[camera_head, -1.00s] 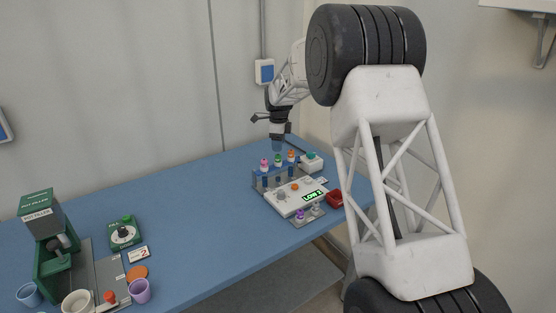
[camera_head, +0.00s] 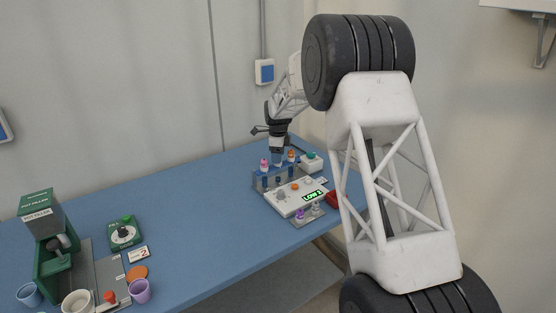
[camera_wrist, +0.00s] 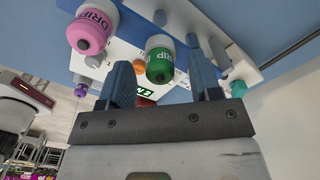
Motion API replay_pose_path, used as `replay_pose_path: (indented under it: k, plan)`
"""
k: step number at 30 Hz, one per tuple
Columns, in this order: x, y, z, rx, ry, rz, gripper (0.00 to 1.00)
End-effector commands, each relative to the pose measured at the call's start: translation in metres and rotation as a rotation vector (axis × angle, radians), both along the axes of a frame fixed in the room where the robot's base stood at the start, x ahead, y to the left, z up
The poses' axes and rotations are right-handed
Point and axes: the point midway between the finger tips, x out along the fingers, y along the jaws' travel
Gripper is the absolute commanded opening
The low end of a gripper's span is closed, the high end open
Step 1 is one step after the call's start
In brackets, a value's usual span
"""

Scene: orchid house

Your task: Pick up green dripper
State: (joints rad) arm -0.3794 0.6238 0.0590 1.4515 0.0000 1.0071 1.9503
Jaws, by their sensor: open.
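The green dripper (camera_wrist: 160,60), a white bottle with a green cap, shows in the wrist view between the two blue fingers of my gripper (camera_wrist: 161,64). Gaps show on both sides of it. My gripper is open and holds nothing. In the head view my gripper (camera_head: 278,161) is low over the rack (camera_head: 264,181) and hides the green dripper. The pink dripper (camera_head: 264,164) stands to its left in the rack and also shows in the wrist view (camera_wrist: 92,30).
A white device (camera_head: 296,197) with a lit green display sits in front of the rack. The middle of the blue table is clear.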

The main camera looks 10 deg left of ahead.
Motion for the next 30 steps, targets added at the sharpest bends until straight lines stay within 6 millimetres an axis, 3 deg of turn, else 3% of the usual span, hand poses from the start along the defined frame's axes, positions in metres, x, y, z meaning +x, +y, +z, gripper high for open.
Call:
replay_pose_path:
  k: [11, 22, 30]
  plan:
    - [-0.0001, 0.0, 0.0003, 0.0, 0.0, 0.0, 0.58]
    - [-0.0001, -0.0001, 0.0004, 0.0, 0.0, 0.0, 0.05]
    - [-0.0001, -0.0001, 0.0004, 0.0, 0.0, 0.0, 0.05]
